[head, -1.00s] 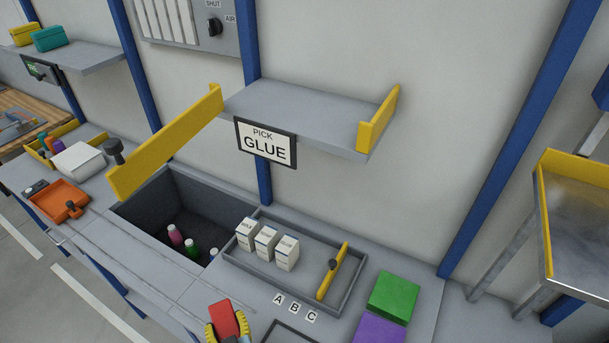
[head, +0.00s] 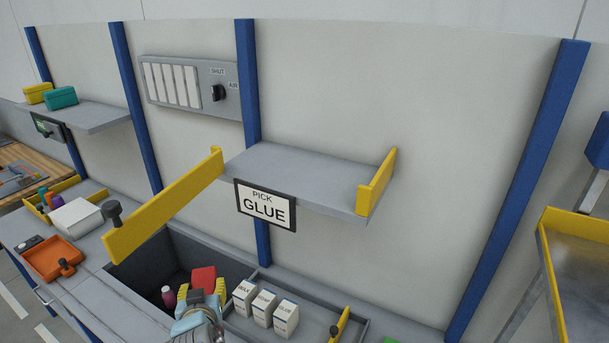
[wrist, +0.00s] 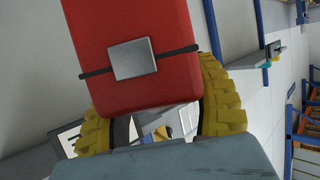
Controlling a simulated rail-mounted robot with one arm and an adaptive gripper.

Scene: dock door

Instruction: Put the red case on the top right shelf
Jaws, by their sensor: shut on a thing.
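The red case (head: 204,279) is held in my gripper (head: 203,293), low in the head view, in front of the bin opening. In the wrist view the red case (wrist: 140,50) fills the upper middle, with a grey clasp and a dark strap, between the yellow fingers of my gripper (wrist: 160,112). The right shelf (head: 298,175) is grey and empty on top, above and to the right of the gripper. It has a yellow end stop on its right and a "PICK GLUE" sign on its front edge.
A long yellow flap (head: 165,208) with a dark knob slants up left of the shelf. A tray of white boxes (head: 264,308) stands right of the gripper. A left shelf (head: 95,119) holds a yellow and a teal case. Blue posts (head: 250,100) stand along the wall.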

